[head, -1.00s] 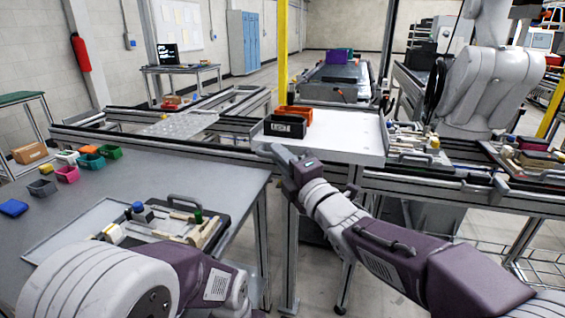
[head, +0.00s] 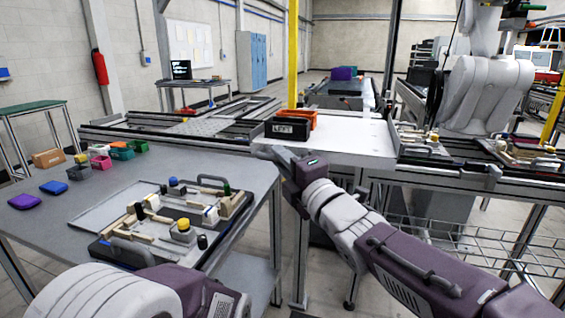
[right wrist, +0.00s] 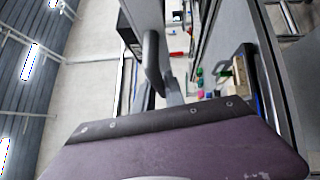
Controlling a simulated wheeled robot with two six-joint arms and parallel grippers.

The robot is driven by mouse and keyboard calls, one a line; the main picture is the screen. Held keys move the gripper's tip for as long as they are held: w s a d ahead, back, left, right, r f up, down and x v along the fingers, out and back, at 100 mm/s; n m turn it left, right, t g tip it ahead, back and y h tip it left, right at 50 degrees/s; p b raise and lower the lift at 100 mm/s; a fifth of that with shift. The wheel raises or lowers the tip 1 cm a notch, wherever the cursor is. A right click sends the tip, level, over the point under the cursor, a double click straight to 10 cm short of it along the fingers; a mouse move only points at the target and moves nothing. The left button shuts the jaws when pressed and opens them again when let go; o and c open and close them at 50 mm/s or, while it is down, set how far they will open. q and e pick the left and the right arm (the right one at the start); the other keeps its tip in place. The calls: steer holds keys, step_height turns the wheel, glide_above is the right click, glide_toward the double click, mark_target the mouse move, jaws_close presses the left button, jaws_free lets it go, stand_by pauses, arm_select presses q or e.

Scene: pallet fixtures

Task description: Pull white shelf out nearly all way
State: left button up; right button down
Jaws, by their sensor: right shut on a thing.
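The white shelf (head: 350,136) is a flat white board on the metal frame, right of centre in the head view. A black bin marked LEFT (head: 287,130) and an orange bin (head: 305,114) stand at its left end. My right gripper (head: 264,153) is shut on the shelf's near edge at the left corner; the exact contact is small and partly hidden. In the right wrist view, a grey finger (right wrist: 153,62) lies against a pale panel edge. My left arm shows at the bottom left, but its gripper is out of view.
A grey table (head: 60,215) at the left holds a pallet fixture (head: 115,250) with blocks and several small coloured bins. Metal rails (head: 470,181) with more fixtures run right of the shelf. A white robot arm (head: 485,95) stands behind them. Floor shows between table and rails.

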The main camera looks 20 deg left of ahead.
steer(key=shift+f, duration=0.1)
steer(key=c, duration=1.4)
jaws_free()
steer(key=v, duration=0.9)
steer(key=shift+d, duration=0.1)
